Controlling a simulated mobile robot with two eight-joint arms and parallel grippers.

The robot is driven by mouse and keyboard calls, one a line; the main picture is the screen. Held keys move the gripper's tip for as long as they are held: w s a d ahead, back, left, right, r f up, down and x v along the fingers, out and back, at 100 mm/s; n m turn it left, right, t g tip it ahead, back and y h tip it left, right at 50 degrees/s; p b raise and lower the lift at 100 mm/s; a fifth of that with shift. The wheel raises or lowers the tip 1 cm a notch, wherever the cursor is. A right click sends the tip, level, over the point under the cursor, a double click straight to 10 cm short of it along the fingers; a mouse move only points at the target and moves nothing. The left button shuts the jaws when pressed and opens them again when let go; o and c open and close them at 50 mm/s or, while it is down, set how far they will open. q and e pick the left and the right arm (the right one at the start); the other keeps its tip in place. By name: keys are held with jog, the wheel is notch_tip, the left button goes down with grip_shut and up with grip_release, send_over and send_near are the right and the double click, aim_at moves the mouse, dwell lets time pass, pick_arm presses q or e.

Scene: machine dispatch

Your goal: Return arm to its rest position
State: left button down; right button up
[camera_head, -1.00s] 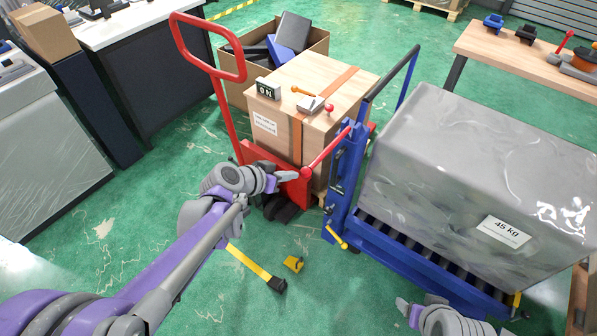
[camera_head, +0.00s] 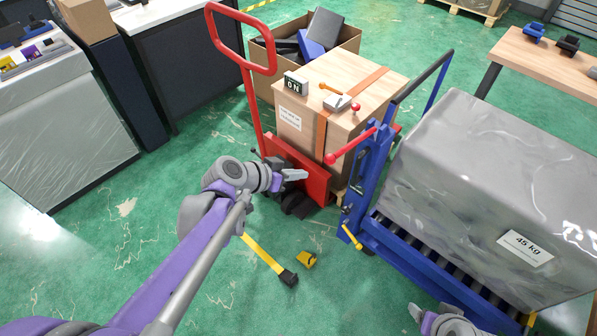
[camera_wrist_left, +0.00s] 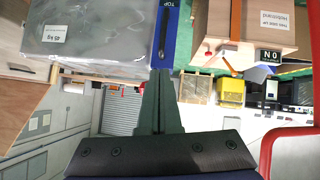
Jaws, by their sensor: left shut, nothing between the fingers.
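My left arm comes in from the left in the head view, and its gripper (camera_head: 295,175) is shut with nothing in it. It is in front of the red pallet jack (camera_head: 312,180), to the left of the blue roller lift (camera_head: 372,190), and apart from the red-knobbed lever (camera_head: 350,148). In the left wrist view the closed fingers (camera_wrist_left: 161,90) point up the picture between the grey wrapped load and the wooden crate. Part of my right gripper (camera_head: 416,312) shows at the bottom edge of the head view; its fingers are too cut off to judge.
A wooden crate (camera_head: 300,115) with an orange strap stands on the pallet jack. A grey wrapped load (camera_head: 470,190) labelled 45 kg sits on the roller lift. A yellow strap (camera_head: 262,253) and a yellow wedge (camera_head: 306,260) lie on the green floor. Floor at left is clear.

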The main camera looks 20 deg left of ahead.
pick_arm(q)
jog(key=s+d+f+n+g+y+p, duration=0.1)
jog(key=s+g+y, duration=0.1)
jog(key=s, duration=0.7)
jog(key=s+d+f+n+g+y+p, duration=0.1)
jog(key=s+n+g+y, duration=0.1)
jog(key=s, duration=0.7)
jog(key=shift+s+y+p, duration=0.15)
jog(key=shift+y+p, duration=0.25)
jog(key=shift+y, duration=0.2)
pick_arm(e)
jog(key=r, duration=0.1)
jog(key=w+r, duration=0.1)
jog(key=r, duration=0.1)
jog(key=shift+r, duration=0.25)
pick_arm(q)
jog(key=shift+d, duration=0.1)
